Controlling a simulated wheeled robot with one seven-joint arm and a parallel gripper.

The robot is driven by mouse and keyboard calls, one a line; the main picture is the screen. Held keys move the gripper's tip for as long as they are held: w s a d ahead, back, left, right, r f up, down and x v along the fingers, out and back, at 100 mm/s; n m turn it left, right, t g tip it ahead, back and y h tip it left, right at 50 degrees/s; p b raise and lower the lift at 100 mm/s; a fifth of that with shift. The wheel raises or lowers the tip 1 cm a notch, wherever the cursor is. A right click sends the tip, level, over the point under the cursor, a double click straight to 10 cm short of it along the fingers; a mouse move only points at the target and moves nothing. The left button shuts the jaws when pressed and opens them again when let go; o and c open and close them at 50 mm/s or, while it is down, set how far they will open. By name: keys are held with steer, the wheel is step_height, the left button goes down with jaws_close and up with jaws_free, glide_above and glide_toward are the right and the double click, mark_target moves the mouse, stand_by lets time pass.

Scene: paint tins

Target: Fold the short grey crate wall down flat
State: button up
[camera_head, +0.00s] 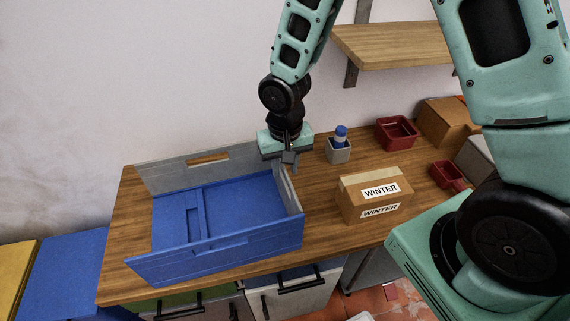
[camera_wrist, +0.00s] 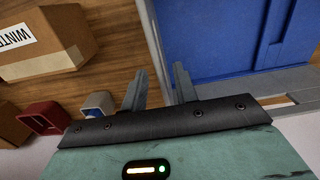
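The blue crate (camera_head: 222,255) stands on the wooden bench with its long blue front wall upright. Its short grey wall (camera_head: 291,195) stands up at the right end, partly hidden by my gripper in the head view. In the wrist view the short grey wall (camera_wrist: 153,35) shows as a narrow pale strip leading towards the gap between my fingers. My gripper (camera_head: 289,160) is at the top back part of this wall. Its fingers (camera_wrist: 161,85) are apart in the wrist view, with the wall's edge in line with the gap; I cannot tell whether they touch it.
The crate's long grey back wall (camera_head: 160,178) stands upright behind. Right of the crate are a cardboard box (camera_head: 362,205) marked WINTER, a grey pot (camera_head: 339,154) with a blue-capped bottle, and red bins (camera_head: 396,132). A wooden shelf (camera_head: 400,45) hangs above. Bench between crate and box is clear.

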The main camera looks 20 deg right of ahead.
jaws_close()
steer(key=shift+a, duration=0.1)
